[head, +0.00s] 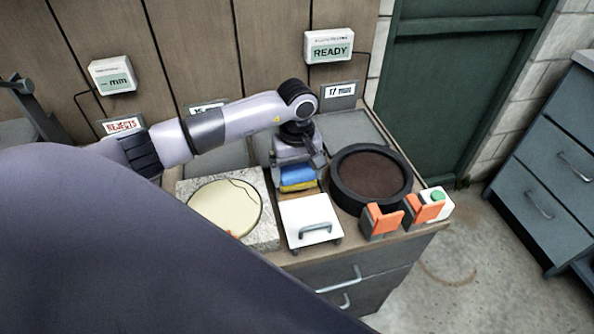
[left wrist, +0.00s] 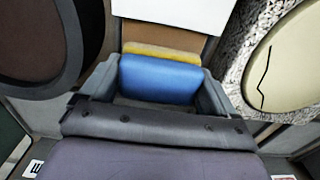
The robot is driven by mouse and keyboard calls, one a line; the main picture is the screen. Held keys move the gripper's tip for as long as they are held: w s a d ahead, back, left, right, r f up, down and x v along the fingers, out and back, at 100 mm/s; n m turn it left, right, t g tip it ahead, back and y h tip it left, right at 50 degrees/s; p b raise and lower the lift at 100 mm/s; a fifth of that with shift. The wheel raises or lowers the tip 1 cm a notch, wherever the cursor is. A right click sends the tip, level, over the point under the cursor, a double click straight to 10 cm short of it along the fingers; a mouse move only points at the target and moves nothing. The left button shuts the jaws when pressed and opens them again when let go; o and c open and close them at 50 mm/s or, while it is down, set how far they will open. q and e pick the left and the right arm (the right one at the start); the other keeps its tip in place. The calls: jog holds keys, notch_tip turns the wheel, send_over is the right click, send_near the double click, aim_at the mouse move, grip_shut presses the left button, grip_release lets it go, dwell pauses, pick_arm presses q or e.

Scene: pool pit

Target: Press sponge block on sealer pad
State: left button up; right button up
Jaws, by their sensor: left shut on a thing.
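My left gripper (head: 298,172) is shut on a sponge block (head: 297,182) with a blue upper part and a yellow lower part. In the left wrist view the sponge block (left wrist: 158,80) sits between the two grey fingers of the left gripper (left wrist: 160,88). A round dark brown pad (head: 371,178) in a thick black ring, which looks like the sealer pad, lies just right of the gripper. The pad also shows at the left of the left wrist view (left wrist: 28,38). The sponge is apart from it. My right gripper is not in view.
A cream disc (head: 224,206) with a dark crack line lies on a speckled slab (head: 268,238) to the left. A white lid with a grey handle (head: 311,220) stands in front.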

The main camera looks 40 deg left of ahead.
aim_at(297, 170)
pick_arm(q)
jog(key=shift+f+b, duration=0.55)
jog(key=shift+b, duration=0.05)
dwell(1.6)
jog(key=shift+r+p, duration=2.1)
jog(key=shift+r, duration=1.5)
